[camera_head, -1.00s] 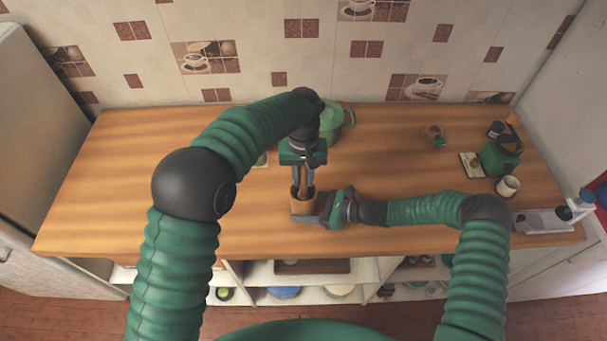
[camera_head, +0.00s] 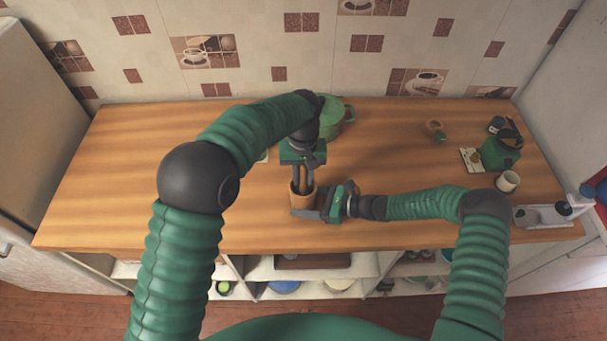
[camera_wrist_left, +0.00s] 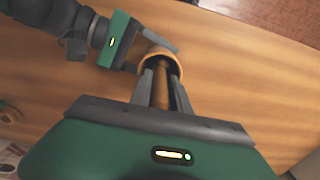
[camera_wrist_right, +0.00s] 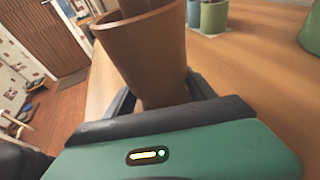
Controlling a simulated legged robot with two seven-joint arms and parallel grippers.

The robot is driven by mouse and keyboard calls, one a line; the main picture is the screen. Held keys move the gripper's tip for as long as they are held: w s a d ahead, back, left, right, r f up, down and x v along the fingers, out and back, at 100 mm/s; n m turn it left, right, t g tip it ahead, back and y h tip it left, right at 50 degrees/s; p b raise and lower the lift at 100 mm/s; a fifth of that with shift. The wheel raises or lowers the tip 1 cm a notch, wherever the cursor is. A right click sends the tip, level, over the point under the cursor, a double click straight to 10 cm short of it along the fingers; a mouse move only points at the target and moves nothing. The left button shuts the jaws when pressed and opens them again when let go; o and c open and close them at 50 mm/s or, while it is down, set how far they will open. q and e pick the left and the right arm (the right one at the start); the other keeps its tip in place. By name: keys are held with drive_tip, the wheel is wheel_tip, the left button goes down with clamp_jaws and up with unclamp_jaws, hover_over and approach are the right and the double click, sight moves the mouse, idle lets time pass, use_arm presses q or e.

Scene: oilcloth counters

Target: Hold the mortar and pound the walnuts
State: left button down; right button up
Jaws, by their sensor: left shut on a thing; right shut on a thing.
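The mortar (camera_head: 299,200) is a brown, cup-shaped vessel standing upright near the front middle of the wooden counter. It also shows in the right wrist view (camera_wrist_right: 145,55). My right gripper (camera_head: 316,209) is shut on its lower wall from the right. My left gripper (camera_head: 303,184) comes down from above, shut on a brown wooden pestle (camera_wrist_left: 161,88). The pestle points down into the mortar's mouth (camera_wrist_left: 150,52), and the left fingers are at the rim. No walnuts can be seen; the inside of the mortar is mostly hidden by the fingers and pestle.
A green pot (camera_head: 335,118) stands behind my left gripper, partly hidden. The counter (camera_head: 130,180) is clear on the left. Shelves lie below its front edge.

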use_arm(q)
drive_tip(key=shift+r, duration=0.95)
drive_tip(key=shift+w, duration=0.1)
drive_tip(key=shift+w+a+r, duration=0.15)
drive_tip(key=shift+w+r, duration=0.1)
drive_tip(key=shift+w, duration=0.05)
drive_tip(key=shift+f, duration=0.1)
drive_tip(key=shift+f, duration=1.15)
